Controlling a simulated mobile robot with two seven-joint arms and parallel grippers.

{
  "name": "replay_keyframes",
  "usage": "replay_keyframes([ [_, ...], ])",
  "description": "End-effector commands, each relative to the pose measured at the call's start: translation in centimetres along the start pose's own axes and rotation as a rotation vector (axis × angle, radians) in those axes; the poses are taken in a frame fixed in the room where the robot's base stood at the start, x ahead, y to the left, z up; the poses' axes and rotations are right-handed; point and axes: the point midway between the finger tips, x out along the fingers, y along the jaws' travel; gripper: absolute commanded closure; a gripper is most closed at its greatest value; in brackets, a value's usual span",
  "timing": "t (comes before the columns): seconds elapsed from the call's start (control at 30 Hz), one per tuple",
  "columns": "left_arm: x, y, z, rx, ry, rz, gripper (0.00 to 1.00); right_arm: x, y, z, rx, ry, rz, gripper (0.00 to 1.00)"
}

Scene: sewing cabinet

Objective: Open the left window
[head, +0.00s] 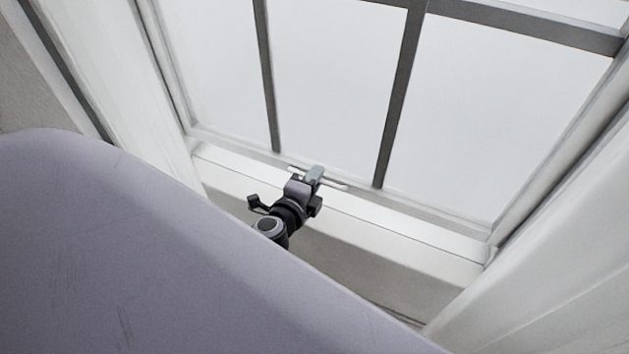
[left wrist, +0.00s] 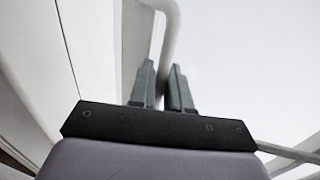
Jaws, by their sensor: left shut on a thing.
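The window (head: 400,95) has grey bars and pale panes and fills the upper part of the head view. A slim white handle (head: 334,184) runs along the bottom rail of its sash. My left gripper (head: 314,174) is at the handle, with the arm reaching up from the sill side. In the left wrist view, the two grey fingers (left wrist: 163,85) are shut on the handle (left wrist: 170,35), a curved white bar that passes down between them. The fingers hide the gripped part. The sash looks down at the sill. My right gripper is not in view.
The white sill (head: 400,245) runs below the sash, under my left arm. White window casing stands on the left (head: 120,80) and on the right (head: 560,240). The sill on both sides of the gripper is clear.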

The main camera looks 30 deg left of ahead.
Motion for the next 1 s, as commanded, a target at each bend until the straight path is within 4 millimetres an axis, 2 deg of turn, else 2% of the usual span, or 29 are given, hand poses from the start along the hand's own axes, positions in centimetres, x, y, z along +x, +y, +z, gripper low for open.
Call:
replay_keyframes([
  [0.03,-0.4,-2.8,0.1,-0.001,-0.002,-0.007,1.00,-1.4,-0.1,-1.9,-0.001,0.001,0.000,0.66],
  [0.17,-1.0,-5.8,0.1,-0.002,-0.003,-0.008,1.00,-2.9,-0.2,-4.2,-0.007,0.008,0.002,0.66],
  [0.43,-2.2,-11.6,0.2,-0.001,-0.004,-0.007,1.00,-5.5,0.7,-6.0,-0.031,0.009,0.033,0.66],
  [0.5,-2.5,-12.9,0.2,-0.001,-0.004,-0.007,1.00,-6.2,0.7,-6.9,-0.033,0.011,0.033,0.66],
  [0.7,-3.1,-15.7,0.2,0.000,-0.004,-0.007,1.00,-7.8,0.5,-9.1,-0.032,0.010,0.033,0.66],
  [1.0,-3.5,-17.6,0.3,0.000,-0.004,-0.006,1.00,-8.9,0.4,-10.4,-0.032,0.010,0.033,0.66],
])
